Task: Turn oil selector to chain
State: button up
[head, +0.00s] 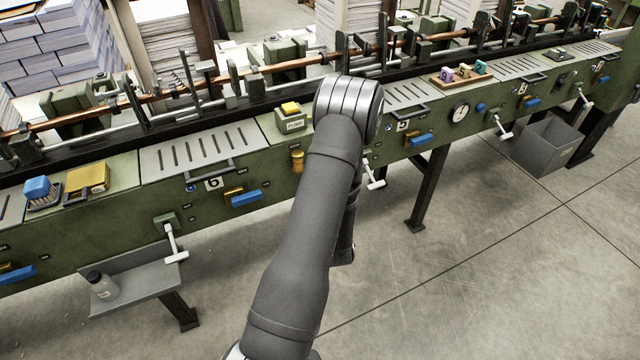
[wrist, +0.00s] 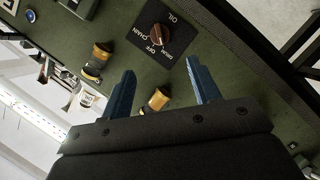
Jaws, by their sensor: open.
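The oil selector is a brown-red knob (wrist: 158,36) on a black square plate (wrist: 181,52) fixed to the green machine panel, seen near the top middle of the wrist view. White lettering on the plate includes OIL and CHAIN, and CHAIN is on the knob's left side in that view. I cannot tell clearly which mark the knob points to. My gripper (wrist: 163,84) is open and empty. Its two blue fingers point toward the panel, with the knob beyond the fingertips and apart from them. In the head view my arm hides the gripper and the selector.
Two brass knobs sit near the fingers in the wrist view, one at left (wrist: 97,60) and one between the fingers (wrist: 157,99). White-handled levers (head: 174,240) stick out of the machine front. A grey bin (head: 548,147) stands at right; the floor in front is clear.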

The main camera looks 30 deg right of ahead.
jog(key=x, duration=1.2)
jog(key=shift+c, duration=0.3)
jog(key=c, duration=0.9)
